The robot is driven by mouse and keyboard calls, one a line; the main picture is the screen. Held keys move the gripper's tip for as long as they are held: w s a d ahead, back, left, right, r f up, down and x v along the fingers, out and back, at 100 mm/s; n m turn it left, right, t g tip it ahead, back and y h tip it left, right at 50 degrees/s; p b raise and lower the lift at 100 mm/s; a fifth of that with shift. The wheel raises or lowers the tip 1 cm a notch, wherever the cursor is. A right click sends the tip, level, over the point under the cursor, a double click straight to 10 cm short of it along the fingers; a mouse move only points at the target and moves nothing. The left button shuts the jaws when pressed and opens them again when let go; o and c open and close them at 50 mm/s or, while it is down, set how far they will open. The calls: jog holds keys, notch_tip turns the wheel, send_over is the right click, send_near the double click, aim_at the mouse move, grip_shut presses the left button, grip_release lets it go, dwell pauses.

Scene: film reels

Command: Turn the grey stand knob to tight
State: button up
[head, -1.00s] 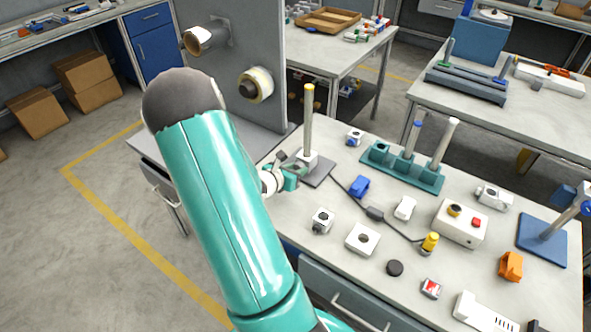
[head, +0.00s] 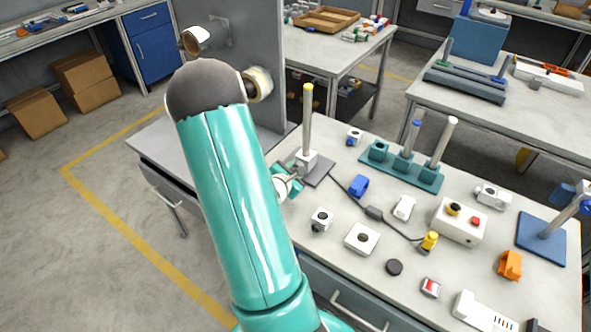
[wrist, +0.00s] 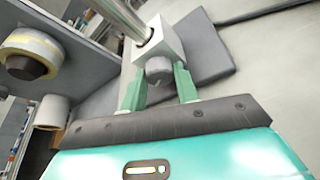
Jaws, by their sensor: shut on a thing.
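The grey stand has a dark grey base plate (head: 319,175), an upright metal pole (head: 307,122) with a yellow top, and a white clamp block (head: 305,160) low on the pole. In the wrist view the clamp block (wrist: 168,42) carries a round grey knob (wrist: 159,70) on the side facing me. My gripper (wrist: 160,76) has its two green fingers on either side of this knob and is shut on it. In the head view my gripper (head: 294,181) is at the near left of the stand, partly behind my arm, and the knob cannot be made out.
A grey upright panel (head: 258,50) with reels on pegs stands left of the stand. A blue clamp (head: 358,186), a white square part (head: 362,238) and a cable lie to the right. A green holder (head: 425,179) with posts is behind them. A blue-based stand (head: 541,238) is far right.

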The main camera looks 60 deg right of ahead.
jog(key=shift+a, duration=0.1)
jog(key=o, duration=1)
jog(key=shift+c, duration=0.2)
